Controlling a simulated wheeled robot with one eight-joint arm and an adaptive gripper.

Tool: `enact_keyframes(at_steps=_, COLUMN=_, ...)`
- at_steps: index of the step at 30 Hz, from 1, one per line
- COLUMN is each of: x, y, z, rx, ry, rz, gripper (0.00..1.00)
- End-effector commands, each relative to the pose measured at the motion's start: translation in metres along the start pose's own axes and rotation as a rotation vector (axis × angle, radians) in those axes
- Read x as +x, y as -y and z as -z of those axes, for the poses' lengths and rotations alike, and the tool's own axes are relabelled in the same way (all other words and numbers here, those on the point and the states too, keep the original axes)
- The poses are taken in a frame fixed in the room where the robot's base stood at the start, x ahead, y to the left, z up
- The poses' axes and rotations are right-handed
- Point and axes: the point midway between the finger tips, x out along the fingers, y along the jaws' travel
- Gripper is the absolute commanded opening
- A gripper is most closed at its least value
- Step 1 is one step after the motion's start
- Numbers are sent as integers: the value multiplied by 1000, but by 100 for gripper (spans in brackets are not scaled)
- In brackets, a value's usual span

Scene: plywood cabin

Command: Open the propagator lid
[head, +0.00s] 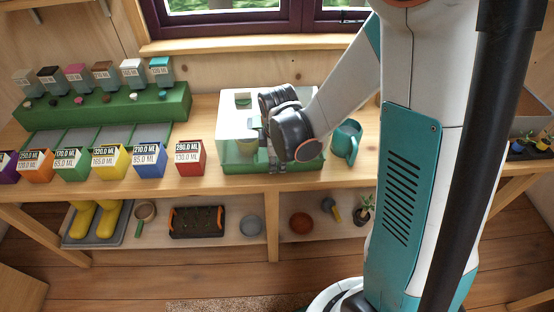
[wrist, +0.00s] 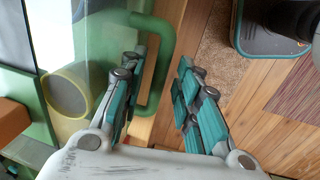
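The propagator stands on the bench in the head view, with a pale see-through lid (head: 234,112) over a green base (head: 305,166). The lid looks shut. In the wrist view its clear pane (wrist: 105,30) is on the left, with a green loop handle (wrist: 166,48) on its front. My gripper (wrist: 158,66) is open, its two teal-padded fingers on either side of the handle's bar. I cannot tell whether either finger touches it. In the head view my gripper (head: 272,156) is at the propagator's front, partly hidden by my wrist.
A yellow pot (wrist: 70,92) shows behind the pane. A teal watering can (head: 346,140) stands close to the propagator's right. Labelled coloured boxes, including a red one (head: 190,158), stand to its left. The lower shelf (head: 272,238) holds a tray, boots and pots.

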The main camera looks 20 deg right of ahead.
Motion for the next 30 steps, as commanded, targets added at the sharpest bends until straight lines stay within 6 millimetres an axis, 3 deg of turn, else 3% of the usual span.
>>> enact_keyframes(at_steps=1, x=0, y=0, z=0, rx=0, ry=0, rz=0, gripper=13)
enact_keyframes(at_steps=3, x=0, y=0, z=0, rx=0, ry=0, rz=0, gripper=0)
enact_keyframes(at_steps=11, x=-2, y=-1, z=0, rx=0, ry=0, rz=4, gripper=0)
enact_keyframes(at_steps=16, x=-14, y=-6, z=0, rx=2, ry=0, rz=39, gripper=0)
enact_keyframes(at_steps=23, x=-52, y=-27, z=0, rx=1, ry=1, rz=136, gripper=0)
enact_keyframes(at_steps=30, x=-102, y=-70, z=0, rx=2, ry=1, rz=131, gripper=0)
